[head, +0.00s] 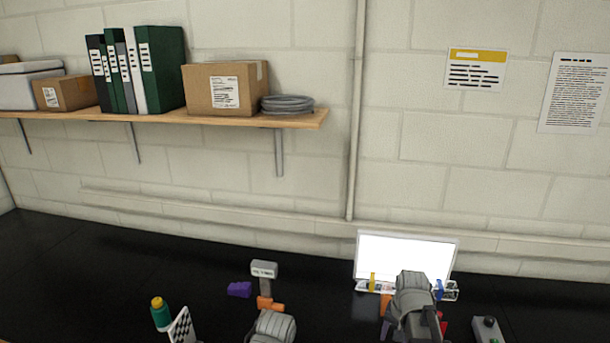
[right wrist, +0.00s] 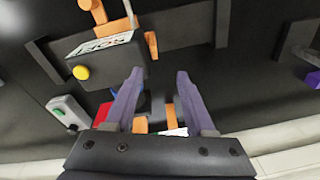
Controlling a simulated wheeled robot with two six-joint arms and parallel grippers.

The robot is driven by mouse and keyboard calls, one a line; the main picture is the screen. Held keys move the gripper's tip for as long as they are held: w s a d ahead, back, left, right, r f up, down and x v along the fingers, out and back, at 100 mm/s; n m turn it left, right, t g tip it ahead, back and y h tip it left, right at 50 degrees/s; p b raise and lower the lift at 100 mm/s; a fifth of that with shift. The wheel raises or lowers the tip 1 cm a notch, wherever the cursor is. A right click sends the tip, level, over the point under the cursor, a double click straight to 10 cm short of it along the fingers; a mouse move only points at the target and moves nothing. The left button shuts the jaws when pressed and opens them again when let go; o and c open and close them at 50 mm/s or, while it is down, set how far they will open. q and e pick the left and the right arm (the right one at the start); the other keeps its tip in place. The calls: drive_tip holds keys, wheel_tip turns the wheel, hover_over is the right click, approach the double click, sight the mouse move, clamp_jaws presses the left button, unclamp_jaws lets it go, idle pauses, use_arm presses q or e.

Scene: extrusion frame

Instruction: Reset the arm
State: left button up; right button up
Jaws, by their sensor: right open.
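My right arm (head: 412,300) rises from the bottom right in the head view, in front of the lit white panel (head: 408,258).
A loaded wooden shelf (head: 160,117) hangs above. The bench's left side is clear.

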drive_tip(key=s+a+f+n+b, duration=0.3)
drive_tip(key=s+a+f+b, duration=0.1)
drive_tip(key=a, duration=0.2)
drive_tip(key=s+a+f+n+g+b, duration=0.1)
drive_tip(key=s+a+f+n+b, duration=0.2)
drive_tip(key=a, duration=0.4)
drive_tip(key=s+a+f+n+h+b, duration=0.1)
drive_tip(key=s+a+f+n+b, duration=0.2)
drive_tip(key=s+a+f, duration=0.3)
drive_tip(key=shift+a+f+n+g+b, duration=0.35)
drive_tip(key=shift+f+b, duration=0.2)
drive_tip(key=shift+b, duration=0.25)
use_arm(q)
wheel_tip(320, 180, down, 14)
use_arm(e)
drive_tip(key=shift+s+a, duration=0.2)
drive_tip(key=shift+a, duration=0.05)
drive_tip(key=shift+w, duration=0.1)
